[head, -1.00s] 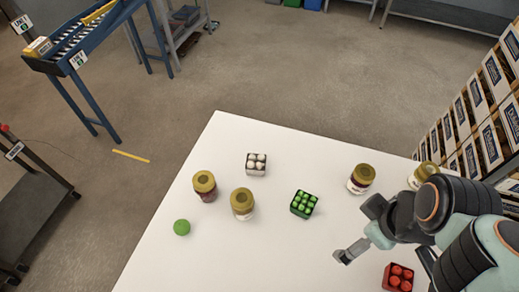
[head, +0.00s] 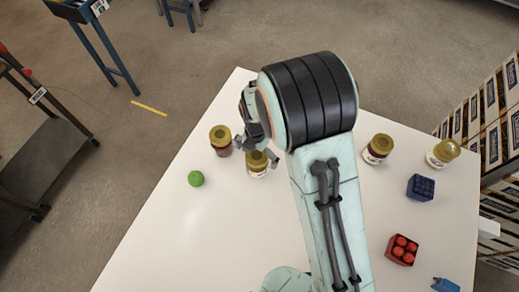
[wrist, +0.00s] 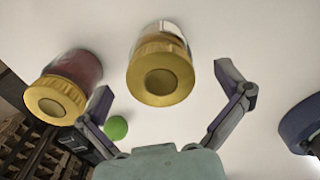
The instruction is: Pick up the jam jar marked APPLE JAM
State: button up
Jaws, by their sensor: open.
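Several gold-lidded jars stand upright on the white table; no label is readable, so I cannot tell which is APPLE JAM. A dark red jar (head: 220,143) stands at the left; it also shows in the wrist view (wrist: 76,72). A pale jar (head: 257,168) stands beside it and shows near the middle of the wrist view (wrist: 160,72). Two more jars, one dark and white (head: 376,151) and one pale (head: 441,154), stand at the right. My gripper (wrist: 164,80) is open and empty, above the pale jar, whose lid appears between the fingers.
A green ball (head: 196,178) lies left of the jars, near the table (head: 185,235) edge. A red carton (head: 401,250), a dark blue carton (head: 421,187) and a blue object (head: 445,285) lie at the right. My arm covers the table's middle. The front left is clear.

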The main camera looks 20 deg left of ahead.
jog(key=shift+f, duration=1.9)
jog(key=c, duration=1.3)
jog(key=shift+r, duration=0.15)
